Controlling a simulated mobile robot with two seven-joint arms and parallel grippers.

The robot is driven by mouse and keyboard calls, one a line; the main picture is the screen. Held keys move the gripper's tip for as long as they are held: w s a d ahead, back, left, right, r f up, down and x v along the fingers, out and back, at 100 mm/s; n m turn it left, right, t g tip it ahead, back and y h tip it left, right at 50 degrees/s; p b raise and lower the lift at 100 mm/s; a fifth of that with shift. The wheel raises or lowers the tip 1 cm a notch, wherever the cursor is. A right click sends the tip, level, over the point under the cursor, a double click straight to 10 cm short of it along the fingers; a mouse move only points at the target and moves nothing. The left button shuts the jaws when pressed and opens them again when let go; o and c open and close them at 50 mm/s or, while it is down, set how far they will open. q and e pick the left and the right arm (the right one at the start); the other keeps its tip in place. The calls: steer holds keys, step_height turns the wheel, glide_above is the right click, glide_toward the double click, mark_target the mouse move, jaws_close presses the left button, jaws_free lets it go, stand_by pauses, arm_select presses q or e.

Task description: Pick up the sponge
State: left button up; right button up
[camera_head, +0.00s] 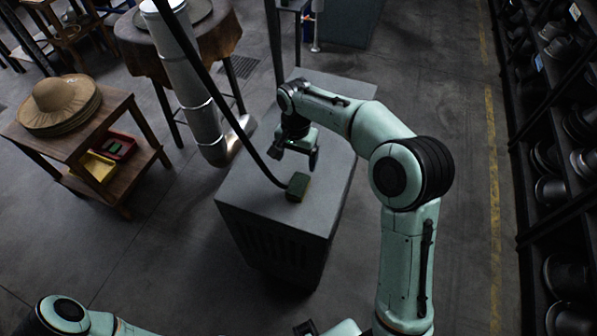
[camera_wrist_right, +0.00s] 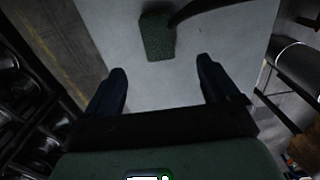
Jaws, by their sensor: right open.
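The sponge (camera_head: 298,187) is a small dark green block with a yellowish side. It rests on the grey top of the cabinet (camera_head: 262,187), near the front edge. It also shows at the top of the right wrist view (camera_wrist_right: 157,36). My right gripper (camera_head: 294,156) is open and empty above the cabinet, a little behind the sponge in the head view. In the right wrist view its two dark fingers (camera_wrist_right: 162,72) stand wide apart, with the sponge beyond their tips and not between them. Part of my left arm shows at the lower left; its gripper is not clearly visible.
A dark curved hose or rod (camera_head: 228,124) comes down to the cabinet top beside the sponge. A silver duct (camera_head: 190,85) stands to the left. A wooden table (camera_head: 117,112) holds straw hats (camera_head: 63,103), with yellow and red trays below. Dark shelves line the right.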

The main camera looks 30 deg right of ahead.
glide_above(298, 184)
steer(key=f, duration=0.7)
steer(key=shift+a+f+b, duration=0.2)
steer(key=shift+f+b, duration=0.05)
steer(key=shift+b, duration=0.05)
steer(key=shift+d+f, duration=0.2)
steer(key=shift+f, duration=2.7)
steer(key=c, duration=1)
